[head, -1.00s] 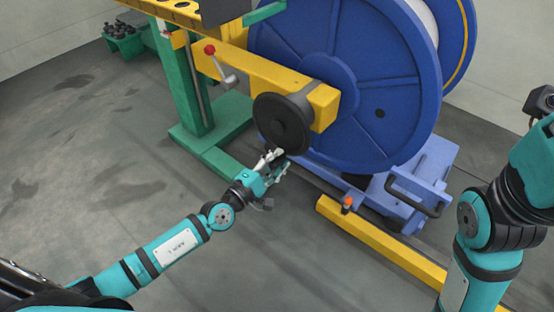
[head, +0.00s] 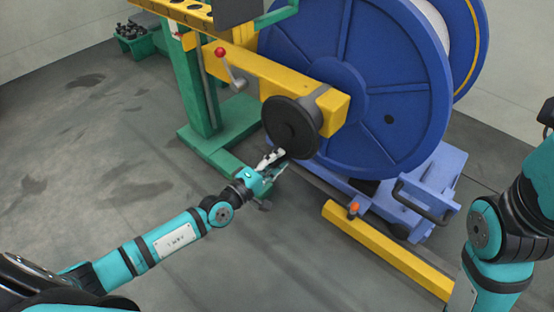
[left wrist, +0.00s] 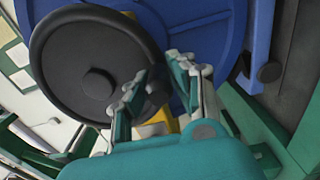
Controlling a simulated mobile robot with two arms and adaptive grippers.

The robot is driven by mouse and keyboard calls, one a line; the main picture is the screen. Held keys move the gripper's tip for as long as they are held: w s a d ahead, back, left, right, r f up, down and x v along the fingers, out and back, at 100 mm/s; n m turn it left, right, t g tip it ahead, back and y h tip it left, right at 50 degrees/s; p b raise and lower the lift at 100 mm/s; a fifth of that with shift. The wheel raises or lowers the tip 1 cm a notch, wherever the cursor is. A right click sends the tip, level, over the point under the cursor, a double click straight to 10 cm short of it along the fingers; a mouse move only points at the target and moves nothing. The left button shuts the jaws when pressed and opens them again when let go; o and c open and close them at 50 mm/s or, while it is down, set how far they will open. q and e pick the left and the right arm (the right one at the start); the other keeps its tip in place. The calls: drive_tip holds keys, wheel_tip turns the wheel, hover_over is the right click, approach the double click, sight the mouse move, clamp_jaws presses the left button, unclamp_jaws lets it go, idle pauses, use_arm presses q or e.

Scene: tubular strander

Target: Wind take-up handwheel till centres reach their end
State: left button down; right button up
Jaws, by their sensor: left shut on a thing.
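The black handwheel (head: 290,127) sits on the end of the yellow beam (head: 262,75), in front of the big blue reel (head: 352,90). In the left wrist view the handwheel (left wrist: 85,65) fills the left half, with its hub facing me. My left gripper (head: 272,158) is at the wheel's lower rim. The centres are hidden behind the wheel and beam. My right arm shows at the right edge, but its gripper is out of view.
A crank lever with a red knob (head: 228,65) stands out from the beam. A green post (head: 195,95) rises at left. A yellow floor rail (head: 385,250) and blue cart (head: 425,190) lie right.

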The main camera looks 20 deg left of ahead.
use_arm(q)
drive_tip(key=shift+w+a, duration=0.1)
drive_tip(key=shift+a, duration=0.05)
drive_tip(key=c, duration=1.1)
unclamp_jaws()
drive_tip(key=shift+c, duration=0.2)
drive_tip(key=shift+s+a+f, duration=0.1)
drive_tip(key=shift+s+a, duration=0.05)
drive_tip(key=shift+s, duration=0.35)
drive_tip(key=v, duration=1.1)
